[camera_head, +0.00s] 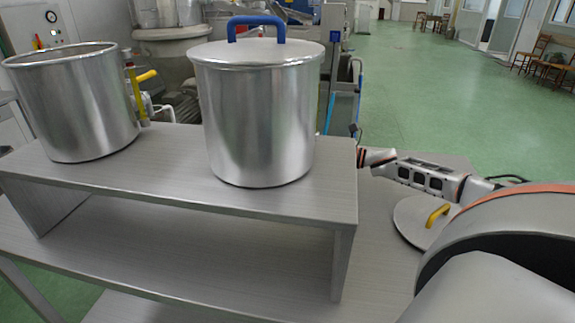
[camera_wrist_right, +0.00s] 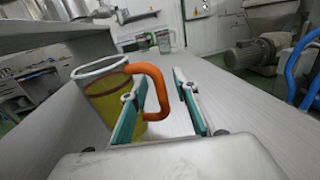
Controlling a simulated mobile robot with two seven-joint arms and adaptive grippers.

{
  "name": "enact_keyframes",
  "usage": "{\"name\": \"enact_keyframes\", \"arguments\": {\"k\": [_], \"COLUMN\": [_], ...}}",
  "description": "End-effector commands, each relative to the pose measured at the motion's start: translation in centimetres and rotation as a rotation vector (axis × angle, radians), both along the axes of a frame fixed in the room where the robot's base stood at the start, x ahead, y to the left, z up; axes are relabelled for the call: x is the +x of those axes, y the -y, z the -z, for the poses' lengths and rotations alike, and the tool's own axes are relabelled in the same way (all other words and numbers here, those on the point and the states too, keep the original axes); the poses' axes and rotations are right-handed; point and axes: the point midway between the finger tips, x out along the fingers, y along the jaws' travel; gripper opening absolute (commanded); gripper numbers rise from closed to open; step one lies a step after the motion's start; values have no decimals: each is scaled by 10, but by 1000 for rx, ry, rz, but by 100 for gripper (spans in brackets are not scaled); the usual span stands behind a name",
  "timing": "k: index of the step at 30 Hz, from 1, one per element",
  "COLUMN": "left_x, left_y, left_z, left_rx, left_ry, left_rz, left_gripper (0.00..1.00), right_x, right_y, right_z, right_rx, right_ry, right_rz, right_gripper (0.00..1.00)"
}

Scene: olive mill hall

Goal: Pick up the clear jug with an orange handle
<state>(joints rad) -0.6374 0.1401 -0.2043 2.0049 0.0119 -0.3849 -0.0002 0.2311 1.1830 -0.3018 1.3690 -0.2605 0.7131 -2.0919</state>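The clear jug (camera_wrist_right: 104,98) with an orange handle (camera_wrist_right: 157,84) stands in the right wrist view, left of centre, and holds yellow-green liquid. My right gripper (camera_wrist_right: 162,80) is open, its two teal fingers apart. The left finger overlaps the opening of the handle, and the handle's outer bar shows between the fingers, with a gap to the right finger. Whether the left finger touches the handle I cannot tell. In the head view the jug is hidden, and my right arm reaches behind the raised shelf. My left gripper is not in view.
A raised shelf (camera_head: 345,205) carries an open steel pot (camera_head: 75,105) and a lidded pot (camera_head: 262,120) with a blue handle. A round lid (camera_head: 412,222) with a yellow handle lies on the table at right. Another clear jug (camera_wrist_right: 164,42) stands farther back. The tabletop right of my fingers is clear.

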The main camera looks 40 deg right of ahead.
Motion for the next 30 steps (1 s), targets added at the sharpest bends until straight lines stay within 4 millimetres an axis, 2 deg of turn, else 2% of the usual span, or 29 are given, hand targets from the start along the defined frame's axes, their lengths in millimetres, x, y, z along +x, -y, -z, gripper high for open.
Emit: {"name": "enact_keyframes", "arguments": {"k": [8,12,30], "left_x": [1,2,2], "left_y": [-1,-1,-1], "left_z": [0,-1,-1], "left_rx": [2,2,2], "left_ry": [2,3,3], "left_rz": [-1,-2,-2], "left_gripper": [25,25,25], "right_x": [1,1,1], "right_y": [-1,-1,0], "right_z": [0,0,-6], "right_rx": [0,0,1], "right_ry": [-1,-1,3], "right_rz": [0,0,-1], "right_gripper": [30,0,0]}}
